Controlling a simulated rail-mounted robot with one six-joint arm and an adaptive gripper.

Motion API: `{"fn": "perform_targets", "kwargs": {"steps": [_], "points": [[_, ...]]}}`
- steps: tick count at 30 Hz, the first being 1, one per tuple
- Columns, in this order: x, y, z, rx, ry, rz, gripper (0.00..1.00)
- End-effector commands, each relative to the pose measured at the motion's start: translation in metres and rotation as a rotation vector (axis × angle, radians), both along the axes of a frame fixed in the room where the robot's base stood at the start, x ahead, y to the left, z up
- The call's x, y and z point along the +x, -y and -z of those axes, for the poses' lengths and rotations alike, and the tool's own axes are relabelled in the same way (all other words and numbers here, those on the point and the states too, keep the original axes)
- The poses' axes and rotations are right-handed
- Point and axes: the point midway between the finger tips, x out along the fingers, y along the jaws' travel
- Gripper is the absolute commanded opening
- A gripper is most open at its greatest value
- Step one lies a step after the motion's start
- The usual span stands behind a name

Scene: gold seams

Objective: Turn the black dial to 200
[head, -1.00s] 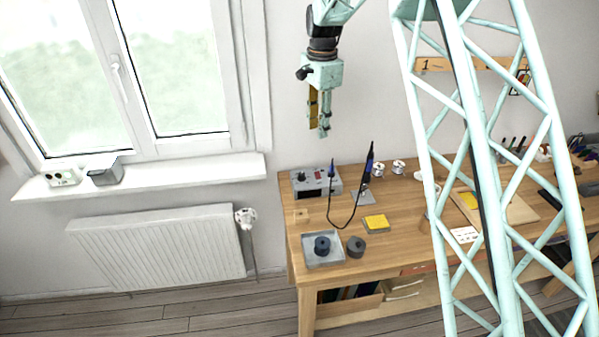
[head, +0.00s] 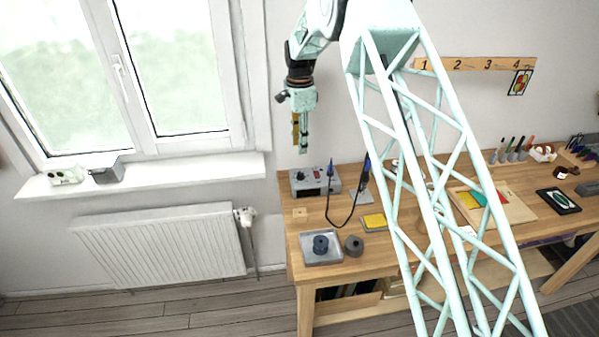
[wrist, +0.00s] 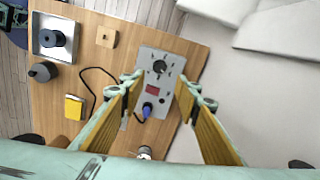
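The black dial (wrist: 159,67) is a round knob on the face of a grey control box (wrist: 150,102), with tick marks around it. The marks are too small to read. The box also shows in the head view (head: 326,187), at the back left of the workbench, where the dial (head: 299,176) is a small dark spot. A blue plug with a cable and a small red display are on the same face. My gripper (wrist: 167,88) is open and empty, with its yellow-lined fingers apart. In the head view my gripper (head: 301,150) hangs pointing down, clear above the box.
A soldering iron stands in its holder (head: 362,195), right of the box, with a loose black cable. A metal tray (head: 336,258) holds a dark spool; another dark cylinder (head: 353,246) and a yellow sponge (head: 374,222) are nearby. The window sill (head: 200,170) is to the left.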

Motion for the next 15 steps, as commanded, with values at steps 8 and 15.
{"fn": "perform_targets", "kwargs": {"steps": [8,15], "points": [[0.0,0.0,0.001,0.0,-0.001,0.0,0.3],[0.0,0.0,0.013,-0.001,-0.002,0.0,0.3]]}}
